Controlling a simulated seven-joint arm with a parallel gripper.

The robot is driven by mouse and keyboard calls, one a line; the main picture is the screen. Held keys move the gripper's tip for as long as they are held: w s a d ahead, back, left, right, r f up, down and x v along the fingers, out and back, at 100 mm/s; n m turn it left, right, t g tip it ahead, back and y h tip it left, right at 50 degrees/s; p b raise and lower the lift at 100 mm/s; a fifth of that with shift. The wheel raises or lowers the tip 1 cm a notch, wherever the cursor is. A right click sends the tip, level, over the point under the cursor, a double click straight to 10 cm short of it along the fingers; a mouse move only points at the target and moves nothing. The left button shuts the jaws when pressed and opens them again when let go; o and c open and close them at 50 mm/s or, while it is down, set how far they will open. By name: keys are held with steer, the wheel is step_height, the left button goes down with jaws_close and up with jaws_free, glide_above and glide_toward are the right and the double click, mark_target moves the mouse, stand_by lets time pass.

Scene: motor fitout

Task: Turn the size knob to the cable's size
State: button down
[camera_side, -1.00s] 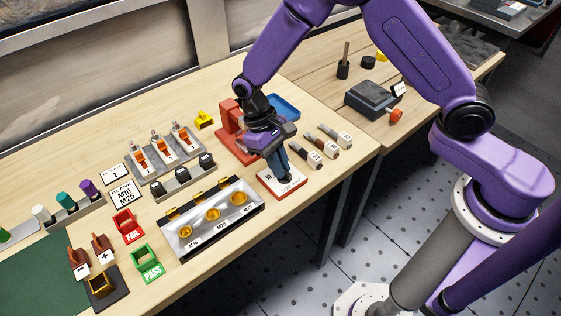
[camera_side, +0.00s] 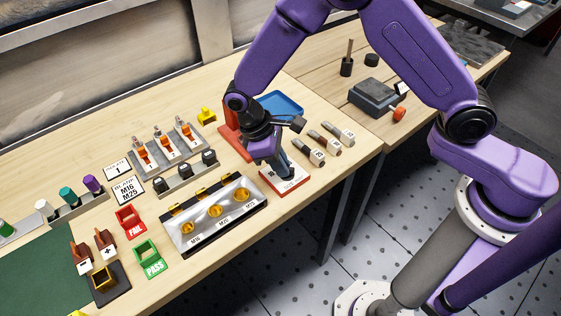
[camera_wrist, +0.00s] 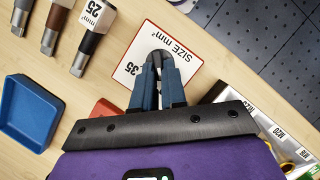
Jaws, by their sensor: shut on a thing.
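The size plate (camera_side: 286,190) is a white square with a red border near the bench's front edge. In the wrist view it (camera_wrist: 182,40) reads "SIZE mm²", with "35" visible beside my fingers. My gripper (camera_side: 285,176) points down onto the plate. In the wrist view my gripper (camera_wrist: 158,66) is shut on the dark size knob (camera_wrist: 157,55); the fingers hide most of it, and I cannot tell its setting. Several cables lie to the right of the plate; the nearest (camera_side: 306,147) has a white "25" tag, which reads "25 mm²" in the wrist view (camera_wrist: 98,14).
A blue tray (camera_side: 282,103) and a red stand (camera_side: 231,143) are behind my gripper. A grey gauge block with gold holes (camera_side: 175,241) is close on the left. FAIL (camera_side: 131,221) and PASS (camera_side: 150,259) holders stand further left. The bench edge is close in front.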

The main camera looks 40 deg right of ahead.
stand_by(0.3)
steer(key=c, duration=1.2)
jaws_free()
steer(key=v, duration=1.7)
steer(key=shift+r, duration=0.25)
steer(key=s+d+n+t+y, duration=0.1)
steer(key=s+d, duration=0.6)
steer(key=s, duration=0.1)
steer(key=s+d+n+t+y, duration=0.1)
steer(key=s+d, duration=0.6)
steer(key=s, duration=0.2)
steer(key=s+d+n+t+y, duration=0.1)
steer(key=s+d, duration=0.6)
steer(key=s, duration=0.2)
steer(key=shift+s+d+n+y, duration=0.1)
steer(key=shift+d+n+y, duration=0.1)
steer(key=shift+n+y, duration=0.1)
